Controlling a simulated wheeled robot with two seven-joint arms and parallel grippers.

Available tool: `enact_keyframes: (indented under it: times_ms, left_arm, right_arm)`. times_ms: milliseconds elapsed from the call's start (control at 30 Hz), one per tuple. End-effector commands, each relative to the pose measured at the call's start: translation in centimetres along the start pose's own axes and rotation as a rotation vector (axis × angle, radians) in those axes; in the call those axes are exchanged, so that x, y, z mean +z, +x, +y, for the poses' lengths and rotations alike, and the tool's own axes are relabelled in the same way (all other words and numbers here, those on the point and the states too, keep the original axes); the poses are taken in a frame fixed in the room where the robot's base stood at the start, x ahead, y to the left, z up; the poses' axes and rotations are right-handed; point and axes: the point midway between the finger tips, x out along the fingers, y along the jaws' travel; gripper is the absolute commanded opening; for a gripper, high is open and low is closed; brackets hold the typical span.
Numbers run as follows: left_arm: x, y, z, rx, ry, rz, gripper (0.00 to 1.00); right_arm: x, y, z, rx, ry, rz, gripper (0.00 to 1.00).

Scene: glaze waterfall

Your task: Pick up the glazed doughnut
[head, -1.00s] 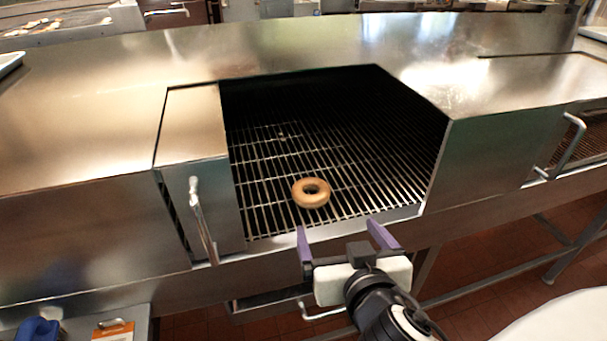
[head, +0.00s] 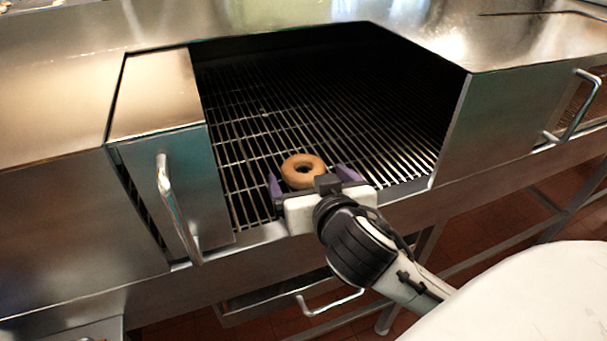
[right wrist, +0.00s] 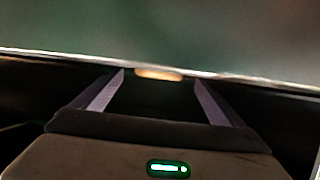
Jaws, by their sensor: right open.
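The glazed doughnut (head: 303,167) is a tan ring lying on the dark wire rack near the front of the machine's opening. My right gripper (head: 310,176) is open, with its purple fingers on either side of the doughnut's near part in the head view. The gripper body hides a little of the doughnut's near edge. In the right wrist view the doughnut (right wrist: 159,73) shows as a thin tan strip beyond and between the open fingertips (right wrist: 160,78). I cannot tell whether the fingers touch it. My left gripper is not in view.
The wire rack (head: 240,130) is bare around the doughnut. A steel cabinet with a handle (head: 172,205) stands left of the opening, and a steel side wall (head: 500,125) bounds it on the right. A lower handle (head: 328,302) sits beneath the front edge.

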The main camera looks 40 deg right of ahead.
Motion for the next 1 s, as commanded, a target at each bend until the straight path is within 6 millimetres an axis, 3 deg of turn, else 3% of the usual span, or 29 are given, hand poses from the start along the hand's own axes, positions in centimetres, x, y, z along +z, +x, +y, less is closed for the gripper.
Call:
enact_keyframes:
  times_ms: [200, 500, 767, 1000]
  left_arm:
    - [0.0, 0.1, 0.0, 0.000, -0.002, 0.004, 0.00]
    - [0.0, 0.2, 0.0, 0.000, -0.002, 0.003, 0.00]
    - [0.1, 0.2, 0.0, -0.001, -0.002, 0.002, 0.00]
    - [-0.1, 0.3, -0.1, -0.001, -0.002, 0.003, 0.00]
  right_arm:
    - [0.2, 3.1, 0.2, 0.002, -0.002, 0.001, 0.92]
    - [0.2, 3.6, 0.2, 0.000, 0.000, 0.000, 0.92]
    - [0.2, 3.6, 0.2, 0.000, 0.000, 0.000, 0.48]
    - [0.1, 3.5, 0.2, 0.000, 0.001, 0.001, 0.48]
